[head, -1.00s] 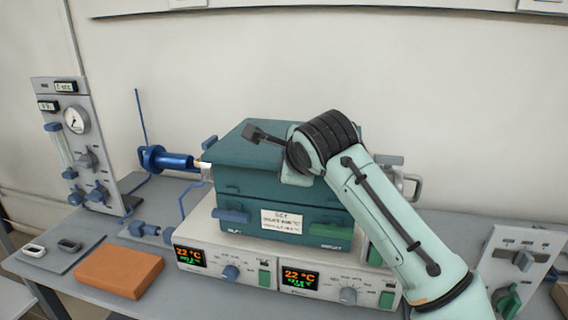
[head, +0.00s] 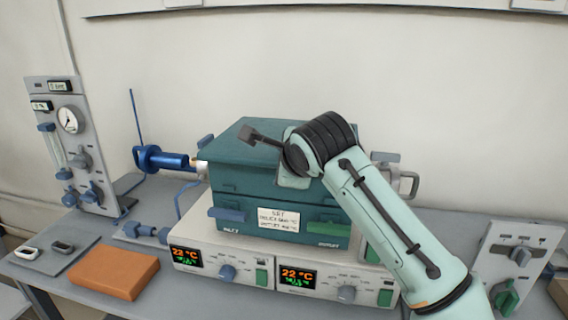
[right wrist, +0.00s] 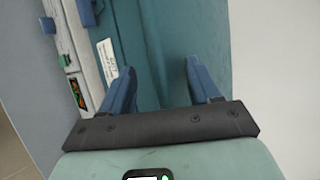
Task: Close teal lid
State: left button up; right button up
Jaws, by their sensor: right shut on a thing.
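The teal lid (head: 236,143) lies level on top of the teal furnace box (head: 225,193) in the head view, its left edge jutting out slightly. I cannot tell whether any gap is left under it. My right arm reaches over the lid's right part and hides it. In the right wrist view, my right gripper (right wrist: 163,80) has its two blue fingers apart with the teal lid (right wrist: 180,40) between and ahead of them. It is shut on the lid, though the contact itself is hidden. My left gripper is not in view.
The box stands on a white control unit (head: 223,273) with two displays. A blue rod fitting (head: 165,160) is to the left. An orange block (head: 113,273) lies at the front left. A gauge panel (head: 75,150) stands far left, and another panel (head: 515,265) at right.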

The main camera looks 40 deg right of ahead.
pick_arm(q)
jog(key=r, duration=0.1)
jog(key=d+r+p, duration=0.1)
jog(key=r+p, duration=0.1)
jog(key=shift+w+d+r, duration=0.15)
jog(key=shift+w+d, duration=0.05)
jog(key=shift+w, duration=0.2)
pick_arm(e)
jog(key=v, duration=1.3)
jog(key=shift+s, duration=0.15)
jog(key=shift+a, duration=0.15)
